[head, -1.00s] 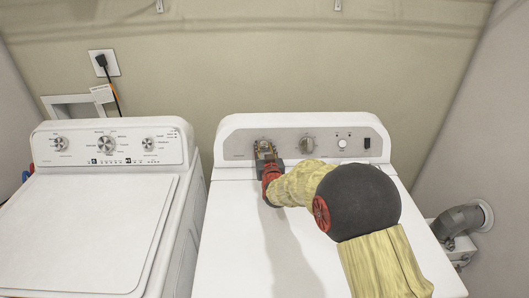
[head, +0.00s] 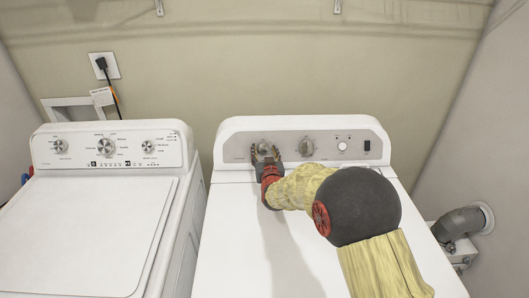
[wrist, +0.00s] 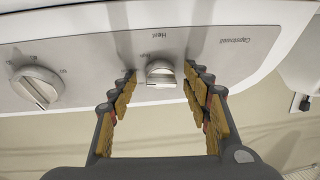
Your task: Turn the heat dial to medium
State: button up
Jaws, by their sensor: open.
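The heat dial (wrist: 161,73) is a small silver knob on the dryer's grey panel, with the word "Heat" printed by it, seen upside down in the wrist view. In the head view the heat dial (head: 264,147) is the leftmost knob, partly hidden by my gripper. My gripper (wrist: 161,88) is open, with one finger on each side of the dial and a gap on both sides. In the head view my gripper (head: 265,154) faces the panel. The dial's exact setting is too small to read.
The white washer (head: 90,235) stands at left. The dryer top is clear apart from my arm above it.

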jog(key=s+d+r, duration=0.1)
jog(key=s, duration=1.1)
jog(key=shift+r, duration=0.25)
jog(key=shift+w, duration=0.1)
jog(key=s+d+r+g, duration=0.3)
jog(key=s+d+r, duration=0.1)
jog(key=s, duration=0.3)
jog(key=s+d+r+g, duration=0.3)
jog(key=s+d+r, duration=0.1)
jog(key=s, duration=0.4)
jog(key=s+d+g, duration=0.2)
jog(key=s+d, duration=0.1)
jog(key=s, duration=1)
jog(key=s+d+g+h, duration=0.1)
jog(key=s+d+g, duration=0.2)
jog(key=s, duration=0.9)
jog(key=shift+s+d+f+m+p, duration=0.25)
jog(key=shift+s+d+m+p, duration=0.2)
jog(key=shift+d, duration=0.15)
jog(key=shift+w, duration=0.1)
